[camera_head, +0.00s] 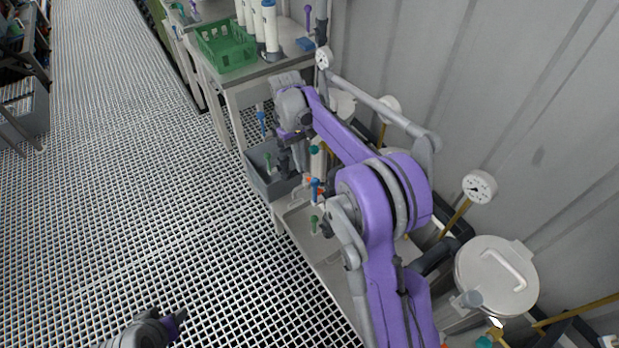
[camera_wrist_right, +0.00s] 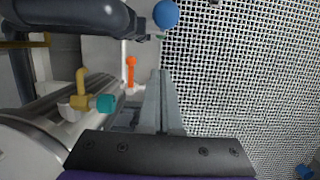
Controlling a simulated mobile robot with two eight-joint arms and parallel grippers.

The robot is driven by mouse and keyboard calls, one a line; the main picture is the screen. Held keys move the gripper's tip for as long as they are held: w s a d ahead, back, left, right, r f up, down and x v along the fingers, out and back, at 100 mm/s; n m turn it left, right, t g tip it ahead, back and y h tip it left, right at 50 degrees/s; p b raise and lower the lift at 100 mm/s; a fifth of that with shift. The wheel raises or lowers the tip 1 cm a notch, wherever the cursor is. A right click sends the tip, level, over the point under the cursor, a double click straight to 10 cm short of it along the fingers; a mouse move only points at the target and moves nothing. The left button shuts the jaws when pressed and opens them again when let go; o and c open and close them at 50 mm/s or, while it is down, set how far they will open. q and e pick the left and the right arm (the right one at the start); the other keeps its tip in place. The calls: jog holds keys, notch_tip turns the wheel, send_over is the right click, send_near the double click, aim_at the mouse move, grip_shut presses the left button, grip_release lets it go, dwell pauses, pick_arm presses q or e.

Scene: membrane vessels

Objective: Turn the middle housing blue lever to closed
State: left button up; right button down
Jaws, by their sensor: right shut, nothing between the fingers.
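My right gripper (camera_head: 283,165) is at the end of the purple arm, pointing down near the pipework. In the right wrist view its fingers (camera_wrist_right: 160,85) are together and empty. A blue knob (camera_wrist_right: 166,14) shows just past the fingertips there, apart from them in the picture. In the head view one blue lever (camera_head: 315,188) stands upright right of the gripper, and another blue lever (camera_head: 261,120) is farther left. I cannot tell for sure which belongs to the middle housing, as my arm hides much of it. My left gripper (camera_head: 178,322) is low, over the floor grating; its opening is unclear.
A near vessel with a white lid (camera_head: 497,278) and pressure gauge (camera_head: 480,187) stands at right. A grey bin (camera_head: 268,178) is beside the gripper. A green crate (camera_head: 227,45) sits on the far bench. In the wrist view, an orange lever (camera_wrist_right: 131,65) and teal knob (camera_wrist_right: 105,103) are close left.

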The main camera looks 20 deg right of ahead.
aim_at(316, 180)
jog(key=shift+s+d+f, duration=0.1)
jog(key=shift+s+f, duration=0.25)
jog(key=shift+s, duration=0.4)
jog(key=shift+s+d+f, duration=0.1)
jog(key=shift+s+f, duration=0.3)
jog(key=shift+s, duration=0.3)
jog(key=shift+s+d+f, duration=0.1)
jog(key=shift+s+f, duration=0.25)
jog(key=shift+s, duration=0.4)
jog(key=shift+s+d+r+t, duration=0.1)
jog(key=shift+s+t, duration=0.45)
jog(key=shift+t, duration=0.15)
jog(key=shift+s+d+t, duration=0.1)
jog(key=shift+s+t, duration=0.8)
jog(key=s+d+f+t+y+b, duration=0.1)
jog(key=s+f+t+y+b, duration=0.1)
jog(key=s+f+t+b, duration=0.4)
jog(key=s+t+b, duration=0.2)
jog(key=t, duration=0.2)
jog(key=shift+s+f, duration=0.15)
jog(key=shift+s, duration=0.25)
jog(key=shift+s+f, duration=0.2)
